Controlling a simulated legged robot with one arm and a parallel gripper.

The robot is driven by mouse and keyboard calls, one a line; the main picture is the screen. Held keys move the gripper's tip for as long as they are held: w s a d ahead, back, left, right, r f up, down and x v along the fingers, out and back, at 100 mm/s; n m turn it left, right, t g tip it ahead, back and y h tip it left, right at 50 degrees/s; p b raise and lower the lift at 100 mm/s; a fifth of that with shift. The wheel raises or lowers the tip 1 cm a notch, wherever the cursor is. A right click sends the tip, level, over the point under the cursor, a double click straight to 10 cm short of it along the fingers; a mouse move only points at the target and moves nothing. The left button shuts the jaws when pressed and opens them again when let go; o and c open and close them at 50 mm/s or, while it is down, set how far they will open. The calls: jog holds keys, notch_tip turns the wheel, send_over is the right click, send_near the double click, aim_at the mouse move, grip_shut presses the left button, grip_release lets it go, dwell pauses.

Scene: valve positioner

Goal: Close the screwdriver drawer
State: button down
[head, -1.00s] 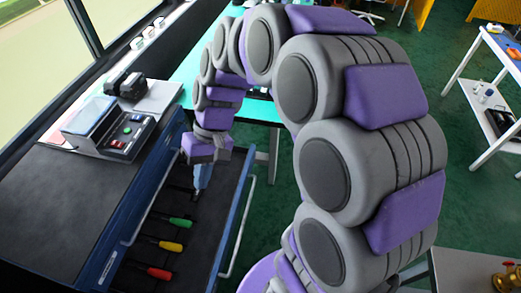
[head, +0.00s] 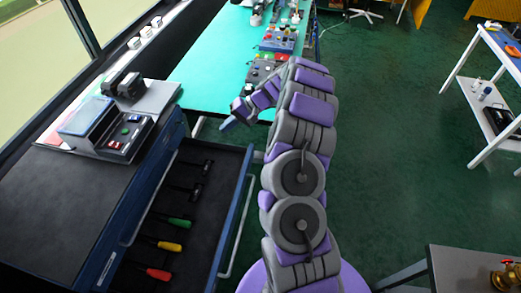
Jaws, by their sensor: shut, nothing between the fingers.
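The screwdriver drawer (head: 205,222) stands open at the left, pulled out of the dark cabinet (head: 55,205). In it lie a green-handled (head: 175,222), a yellow-handled (head: 170,246) and a red-handled screwdriver (head: 158,274), and two black-handled tools (head: 199,180) further back. The drawer's long pale handle (head: 239,232) runs along its right side. My gripper (head: 227,124) is shut and empty. In the picture it shows above the drawer's far end, near the edge of the green table, apart from the handle.
A control box with buttons (head: 125,133) sits on the cabinet. A green table (head: 207,72) with electronic boxes (head: 278,38) stands behind. A white shelf (head: 490,95) is at the right, and a small table with a brass valve (head: 507,277) at bottom right. Green floor lies clear between.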

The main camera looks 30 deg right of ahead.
jog(key=s+d+f+m+t+h, duration=0.2)
jog(key=s+d+f, duration=0.1)
jog(key=d+f, duration=0.8)
jog(key=s+d+f+m+t+h, duration=0.1)
jog(key=s+d+f+m, duration=0.1)
jog(key=d+f, duration=0.95)
jog(key=w+a+f+b, duration=0.2)
jog(key=w+a+f, duration=0.3)
jog(key=w, duration=0.3)
jog(key=shift+a, duration=0.85)
